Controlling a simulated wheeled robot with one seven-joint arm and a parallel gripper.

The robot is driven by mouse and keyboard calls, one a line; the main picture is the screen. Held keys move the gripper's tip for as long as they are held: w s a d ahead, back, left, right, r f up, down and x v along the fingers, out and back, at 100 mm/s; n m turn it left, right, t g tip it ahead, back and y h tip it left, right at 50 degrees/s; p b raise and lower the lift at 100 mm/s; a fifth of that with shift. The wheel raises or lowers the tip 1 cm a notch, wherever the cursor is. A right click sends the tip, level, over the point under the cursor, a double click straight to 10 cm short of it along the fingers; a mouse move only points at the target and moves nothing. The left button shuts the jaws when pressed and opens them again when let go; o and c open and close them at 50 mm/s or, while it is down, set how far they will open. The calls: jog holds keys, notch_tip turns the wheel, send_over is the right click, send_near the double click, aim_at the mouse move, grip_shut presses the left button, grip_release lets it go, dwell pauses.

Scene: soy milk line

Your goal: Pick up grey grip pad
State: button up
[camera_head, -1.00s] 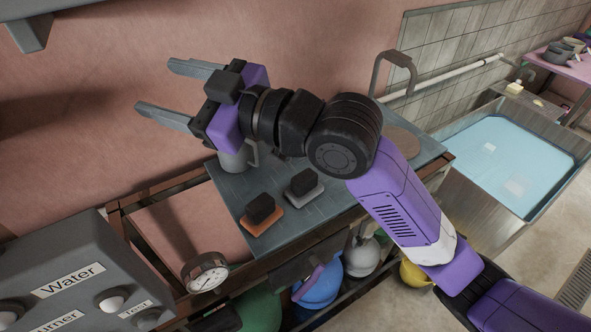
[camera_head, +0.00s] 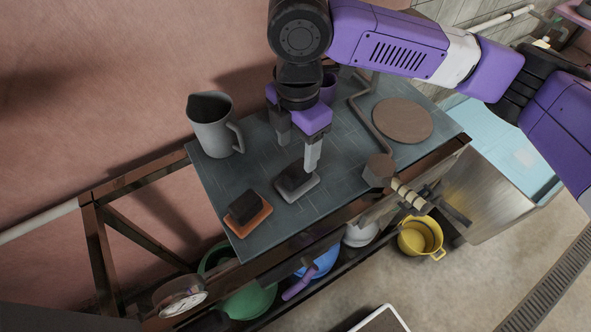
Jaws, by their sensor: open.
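The grey grip pad (camera_head: 311,187), a light grey base with a dark block on top, lies on the blue-grey tabletop (camera_head: 330,203). My gripper (camera_head: 298,158) points down at the pad with its two fingers apart. One finger is behind the pad in the picture; the other overlaps the pad's right end. Whether that finger touches the pad cannot be told. Nothing is seen held between the fingers. A similar pad with an orange base (camera_head: 257,222) and a dark block lies to the left.
A grey metal jug (camera_head: 212,130) stands at the back left of the table. A round brown disc (camera_head: 403,120) and a bent metal bar (camera_head: 366,118) lie to the right. A wooden-handled tool (camera_head: 408,194) is at the front edge. A gauge (camera_head: 180,297) sits lower left.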

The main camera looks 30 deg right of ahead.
aim_at(297, 169)
jog(key=shift+f+p, duration=0.95)
jog(key=shift+f, duration=2.95)
grip_shut()
jog(key=shift+r, duration=0.1)
notch_tip(297, 169, up, 20)
jog(key=b, duration=0.2)
